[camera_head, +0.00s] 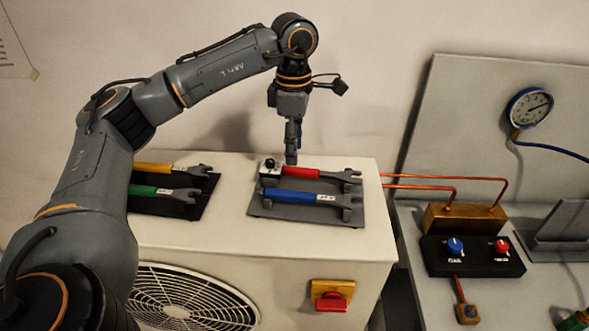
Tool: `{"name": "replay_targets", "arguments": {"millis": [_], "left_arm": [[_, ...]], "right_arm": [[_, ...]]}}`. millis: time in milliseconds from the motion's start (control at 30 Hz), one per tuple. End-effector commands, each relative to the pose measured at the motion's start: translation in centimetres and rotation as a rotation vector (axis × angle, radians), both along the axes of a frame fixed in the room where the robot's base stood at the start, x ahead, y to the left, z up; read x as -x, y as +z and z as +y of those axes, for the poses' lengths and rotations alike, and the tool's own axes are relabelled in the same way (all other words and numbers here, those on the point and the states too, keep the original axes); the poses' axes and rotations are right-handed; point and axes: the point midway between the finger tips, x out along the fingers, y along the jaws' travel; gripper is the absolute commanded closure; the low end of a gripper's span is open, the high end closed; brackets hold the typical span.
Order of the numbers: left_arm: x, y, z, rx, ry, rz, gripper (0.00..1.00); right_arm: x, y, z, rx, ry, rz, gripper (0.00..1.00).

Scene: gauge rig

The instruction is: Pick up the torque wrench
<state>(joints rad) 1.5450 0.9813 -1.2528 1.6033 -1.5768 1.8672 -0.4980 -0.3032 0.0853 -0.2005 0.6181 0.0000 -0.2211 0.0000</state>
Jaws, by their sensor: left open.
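Several wrenches with coloured handles lie on top of a white box unit. A red-handled wrench (302,171) and a blue-handled wrench (292,196) rest on a grey holder (347,217) at the right. A yellow-handled wrench (158,170) and a green-handled wrench (148,190) lie on a dark holder (193,212) at the left. I cannot tell which one is the torque wrench. My left gripper (292,158) points down just above the red handle, open and empty. Whether it touches the handle is unclear. My right gripper is not in view.
The white unit (230,240) has a fan grille (190,303) and a red switch (331,300) in front. Copper pipes (440,189) run right to a brass block (463,219). A black valve box (472,257) and a round gauge (530,107) are at the right.

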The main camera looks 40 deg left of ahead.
Motion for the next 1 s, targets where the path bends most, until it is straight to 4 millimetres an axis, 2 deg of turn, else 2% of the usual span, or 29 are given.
{"name": "replay_targets", "arguments": {"millis": [200,300,433,600,633,667,833,867,1000], "left_arm": [[-0.1,-2.6,0.0,-0.001,-0.001,0.006,0.55],[-0.1,-4.2,0.0,-0.001,0.000,0.005,0.55],[-0.1,-5.0,0.0,0.000,0.000,0.001,0.55],[-0.1,-5.1,0.0,0.000,0.000,0.001,0.55],[-0.1,-5.1,0.0,0.000,0.000,0.001,0.57],[-0.1,-5.1,0.0,0.000,0.000,0.001,0.63],[-0.1,-5.1,0.0,0.000,-0.001,0.001,0.97],[-0.1,-5.1,0.0,0.000,-0.001,0.001,1.00],[-0.1,-5.1,0.0,0.000,0.000,0.001,1.00]], "right_arm": [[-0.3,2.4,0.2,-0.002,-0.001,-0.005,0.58],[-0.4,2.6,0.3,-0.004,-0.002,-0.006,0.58],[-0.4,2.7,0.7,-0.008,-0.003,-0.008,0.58],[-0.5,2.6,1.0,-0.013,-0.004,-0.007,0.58],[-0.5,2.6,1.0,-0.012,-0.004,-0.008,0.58],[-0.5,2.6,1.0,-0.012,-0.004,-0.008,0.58],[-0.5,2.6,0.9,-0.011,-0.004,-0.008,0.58],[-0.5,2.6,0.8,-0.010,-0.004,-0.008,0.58],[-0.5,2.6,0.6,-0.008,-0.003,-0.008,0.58]]}}
